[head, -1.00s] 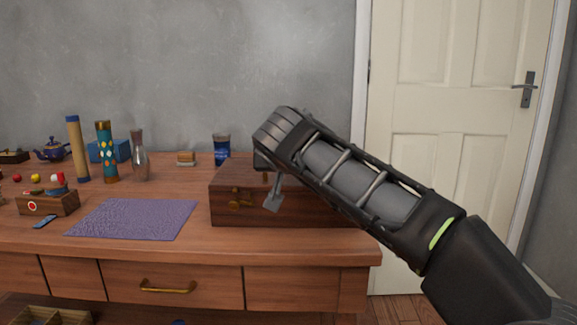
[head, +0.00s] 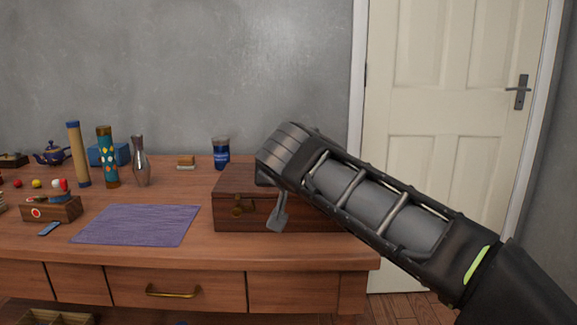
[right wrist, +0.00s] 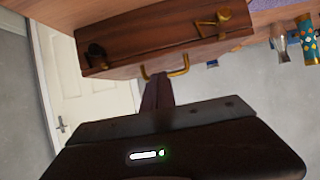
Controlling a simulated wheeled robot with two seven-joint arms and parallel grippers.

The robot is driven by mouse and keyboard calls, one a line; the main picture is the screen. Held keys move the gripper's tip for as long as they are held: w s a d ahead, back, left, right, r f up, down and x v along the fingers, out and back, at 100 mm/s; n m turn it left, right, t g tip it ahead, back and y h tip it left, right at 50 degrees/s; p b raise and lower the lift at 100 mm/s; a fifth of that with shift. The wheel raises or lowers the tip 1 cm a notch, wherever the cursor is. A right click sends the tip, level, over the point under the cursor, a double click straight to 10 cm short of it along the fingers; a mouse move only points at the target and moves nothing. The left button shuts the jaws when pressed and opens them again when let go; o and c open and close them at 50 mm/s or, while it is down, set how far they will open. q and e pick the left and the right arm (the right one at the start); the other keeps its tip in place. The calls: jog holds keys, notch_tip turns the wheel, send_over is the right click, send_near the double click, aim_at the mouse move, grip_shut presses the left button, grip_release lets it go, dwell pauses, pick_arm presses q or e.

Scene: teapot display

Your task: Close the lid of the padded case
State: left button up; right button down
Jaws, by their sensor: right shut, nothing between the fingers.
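The padded case (head: 228,212) is a dark brown wooden box with brass fittings, near the right end of the desk. Its lid (head: 237,178) looks down flat on the box; whether it is fully shut I cannot tell. In the right wrist view the case (right wrist: 150,40) appears upside down, with two clasps and a brass handle (right wrist: 180,70). My right gripper (head: 278,222) is shut and empty, pointing down in front of the case; contact is unclear. My forearm hides the case's right part. My left gripper is out of view.
A purple mat (head: 137,224) lies left of the case. Behind stand a blue jar (head: 221,153), a glass vase (head: 140,162) and a patterned cylinder (head: 108,158). A small wooden box (head: 52,209) is farther left. A door (head: 440,140) is at right.

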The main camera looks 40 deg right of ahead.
jog(key=s+a+f, duration=0.2)
jog(key=s+a, duration=0.1)
jog(key=shift+s, duration=0.2)
dwell(0.5)
